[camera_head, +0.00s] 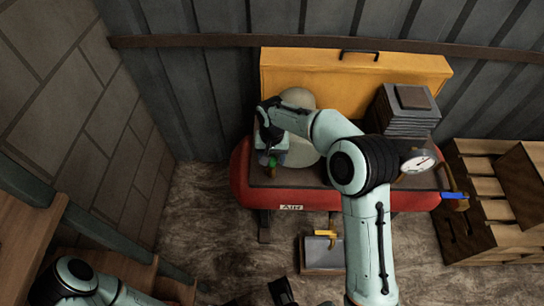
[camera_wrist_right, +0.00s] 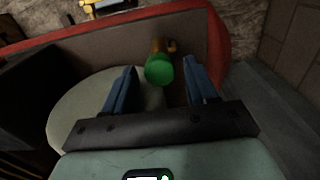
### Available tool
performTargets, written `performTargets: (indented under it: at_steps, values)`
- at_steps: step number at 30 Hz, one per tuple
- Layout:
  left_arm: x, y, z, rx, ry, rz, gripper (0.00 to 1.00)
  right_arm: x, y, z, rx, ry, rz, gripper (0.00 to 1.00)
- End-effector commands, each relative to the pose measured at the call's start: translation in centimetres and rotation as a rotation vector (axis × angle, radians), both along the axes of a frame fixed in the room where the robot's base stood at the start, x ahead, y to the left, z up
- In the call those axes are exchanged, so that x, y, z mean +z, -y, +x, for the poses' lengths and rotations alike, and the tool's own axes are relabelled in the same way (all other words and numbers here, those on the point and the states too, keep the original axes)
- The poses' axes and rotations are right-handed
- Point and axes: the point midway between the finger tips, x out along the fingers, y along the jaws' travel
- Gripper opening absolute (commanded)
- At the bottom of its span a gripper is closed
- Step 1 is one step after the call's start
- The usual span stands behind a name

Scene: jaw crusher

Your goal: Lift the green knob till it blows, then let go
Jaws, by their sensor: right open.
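The green knob (camera_head: 271,162) sits on a small brass fitting on the top plate of the red air tank (camera_head: 240,180). In the right wrist view the green knob (camera_wrist_right: 159,70) shows round and bright between the fingers. My right gripper (camera_head: 270,150) is over the left end of the tank. Its two blue fingers (camera_wrist_right: 160,66) are open, one on each side of the knob, with visible gaps. My left arm shows at the lower left; a dark piece (camera_head: 281,291) at the bottom edge may be its gripper, too cut off to read.
A pressure gauge (camera_head: 418,163) and a blue-handled valve (camera_head: 455,195) are at the tank's right end. A yellow case (camera_head: 290,70) and stacked grey plates (camera_head: 405,115) stand behind. A yellow handle (camera_head: 325,233) is in front, below the tank. Wooden crates (camera_head: 490,215) are at right.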

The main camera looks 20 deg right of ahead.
Motion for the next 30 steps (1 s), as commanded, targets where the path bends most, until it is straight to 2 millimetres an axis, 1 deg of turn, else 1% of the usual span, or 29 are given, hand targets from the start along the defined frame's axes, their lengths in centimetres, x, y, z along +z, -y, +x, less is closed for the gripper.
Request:
performTargets:
  at_steps: [1, 2, 3, 5, 6, 7, 11, 17, 24, 25, 26, 27, 30]
  values:
    - [0.0, 0.0, 0.0, 0.000, 0.000, 0.000, 0.43, 0.0, 0.0, 0.0, 0.000, 0.000, 0.000, 0.57]
    - [0.0, 0.0, 0.0, 0.000, 0.000, 0.000, 0.43, 0.0, 0.0, 0.0, 0.000, 0.000, 0.000, 0.51]
    - [0.0, 0.0, 0.0, 0.000, 0.000, 0.000, 0.43, 0.0, 0.0, 0.0, 0.000, 0.000, 0.000, 0.38]
    - [0.0, 0.0, 0.0, 0.000, 0.000, 0.000, 0.43, 0.0, 0.0, 0.0, 0.000, -0.001, 0.000, 0.18]
    - [0.0, 0.0, 0.0, 0.000, 0.000, 0.000, 0.43, 0.0, 0.0, 0.0, 0.000, -0.001, 0.000, 0.05]
    - [0.0, 0.0, 0.0, 0.000, 0.000, 0.000, 0.43, 0.0, 0.0, 0.0, 0.000, -0.001, 0.000, 0.00]
    - [0.1, 0.0, 0.0, 0.000, 0.000, 0.000, 0.43, 0.1, 0.0, 0.0, 0.000, 0.000, 0.000, 0.00]
    - [1.2, 0.0, 0.1, -0.001, -0.003, 0.000, 0.43, 1.5, 0.0, 0.0, 0.000, 0.000, -0.001, 0.00]
    - [1.0, 0.0, 0.0, -0.001, -0.004, -0.001, 0.43, 1.3, 0.0, 0.0, 0.000, 0.000, 0.000, 0.00]
    - [1.0, 0.0, 0.0, -0.002, -0.005, -0.001, 0.43, 1.3, 0.0, 0.0, 0.000, 0.000, 0.000, 0.41]
    - [1.0, 0.0, 0.0, -0.001, -0.004, -0.001, 0.43, 1.3, 0.0, 0.0, 0.000, 0.000, 0.000, 0.50]
    - [1.0, 0.0, 0.0, -0.001, -0.004, -0.001, 0.43, 1.3, 0.0, 0.0, 0.000, 0.000, 0.000, 0.57]
    - [1.0, 0.0, 0.0, -0.001, -0.004, -0.001, 0.43, 1.3, 0.0, 0.0, 0.000, 0.000, 0.000, 0.57]
